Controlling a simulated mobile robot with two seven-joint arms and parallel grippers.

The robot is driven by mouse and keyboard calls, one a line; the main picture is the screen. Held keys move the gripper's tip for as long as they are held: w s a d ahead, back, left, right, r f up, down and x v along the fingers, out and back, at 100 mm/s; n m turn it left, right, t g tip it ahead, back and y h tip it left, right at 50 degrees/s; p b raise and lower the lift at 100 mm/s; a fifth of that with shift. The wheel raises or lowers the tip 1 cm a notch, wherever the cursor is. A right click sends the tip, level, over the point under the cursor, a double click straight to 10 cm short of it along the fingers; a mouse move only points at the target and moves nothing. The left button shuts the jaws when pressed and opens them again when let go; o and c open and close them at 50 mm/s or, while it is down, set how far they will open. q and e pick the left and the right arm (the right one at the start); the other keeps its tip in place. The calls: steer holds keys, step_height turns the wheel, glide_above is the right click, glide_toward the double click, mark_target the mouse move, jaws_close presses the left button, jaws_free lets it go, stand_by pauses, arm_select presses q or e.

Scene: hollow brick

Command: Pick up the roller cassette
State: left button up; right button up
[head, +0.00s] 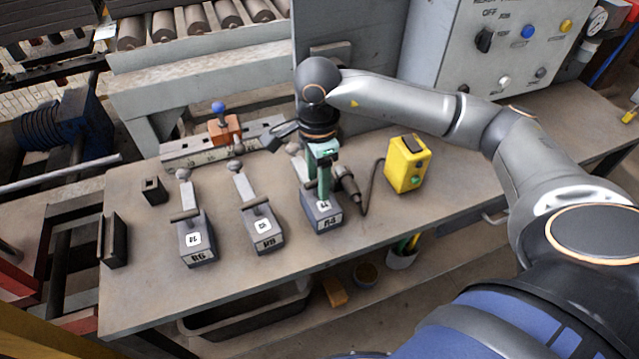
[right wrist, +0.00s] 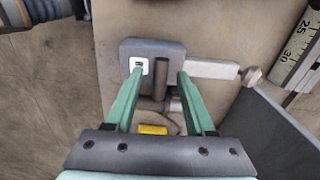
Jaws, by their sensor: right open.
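Three similar grey roller cassettes, each with a label, a crossbar and a ball-ended arm, stand on the bench. The left one (head: 198,245) is marked R6, the middle one (head: 264,238) has a marking I cannot read surely, and the right one (head: 325,216) seems marked R4. My right gripper (head: 318,192) is over the right cassette, its green fingers pointing down. In the right wrist view, the open fingers (right wrist: 160,74) are on either side of the crossbar of that cassette (right wrist: 133,50). Contact cannot be made out. My left gripper is not in view.
A yellow button box (head: 406,166) with a cable stands right of the right cassette. A ruled rail (head: 190,154) with an orange block lies behind the cassettes. Small dark blocks (head: 113,240) stand at left. The bench front (head: 160,295) is clear.

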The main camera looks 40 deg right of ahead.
steer(key=shift+f, duration=0.5)
jaws_close()
steer(key=shift+r, duration=0.1)
stand_by(1.0)
